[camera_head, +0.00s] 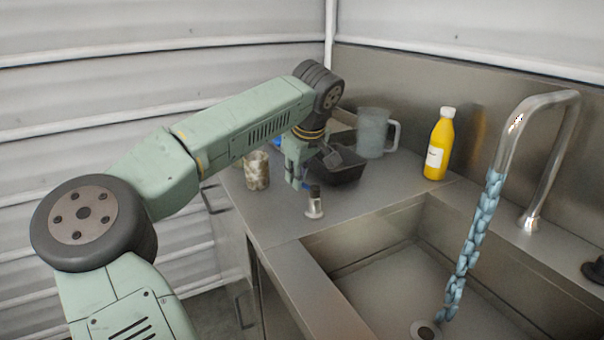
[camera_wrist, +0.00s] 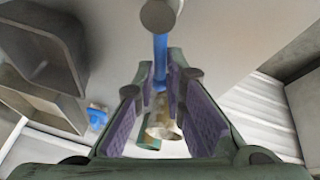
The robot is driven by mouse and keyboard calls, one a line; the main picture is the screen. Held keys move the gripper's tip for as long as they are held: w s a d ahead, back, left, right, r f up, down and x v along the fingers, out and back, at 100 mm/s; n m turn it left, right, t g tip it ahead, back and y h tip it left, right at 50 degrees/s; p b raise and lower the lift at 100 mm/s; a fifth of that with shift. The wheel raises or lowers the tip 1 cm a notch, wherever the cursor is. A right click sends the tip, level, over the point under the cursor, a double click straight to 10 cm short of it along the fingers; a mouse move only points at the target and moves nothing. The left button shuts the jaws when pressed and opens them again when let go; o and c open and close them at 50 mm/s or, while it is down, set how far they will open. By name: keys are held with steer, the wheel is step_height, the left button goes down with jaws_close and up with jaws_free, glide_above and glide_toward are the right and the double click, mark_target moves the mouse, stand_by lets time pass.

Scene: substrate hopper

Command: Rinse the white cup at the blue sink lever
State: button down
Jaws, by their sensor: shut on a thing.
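The blue sink lever (camera_wrist: 160,60) runs from a round grey base (camera_wrist: 161,14) in between my gripper's purple pads. In the head view its base (camera_head: 314,208) stands on the counter in front of the sink's left corner. My gripper (camera_head: 297,178) is beside the base, fingers pointing down; in the wrist view the gripper (camera_wrist: 162,80) looks closed around the lever.
A black tray (camera_head: 343,167) lies behind my gripper. A grey jug (camera_head: 373,133) and a yellow bottle (camera_head: 438,147) stand at the back. The sink basin (camera_head: 400,277) is at right, under a metal tap (camera_head: 507,125) with a blue chain-like strand (camera_head: 471,245) hanging from it.

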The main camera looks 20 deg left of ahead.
stand_by(0.3)
steer(key=c, duration=1.7)
jaws_free()
steer(key=shift+o, duration=0.2)
steer(key=shift+s+r, duration=0.1)
steer(key=v, duration=0.7)
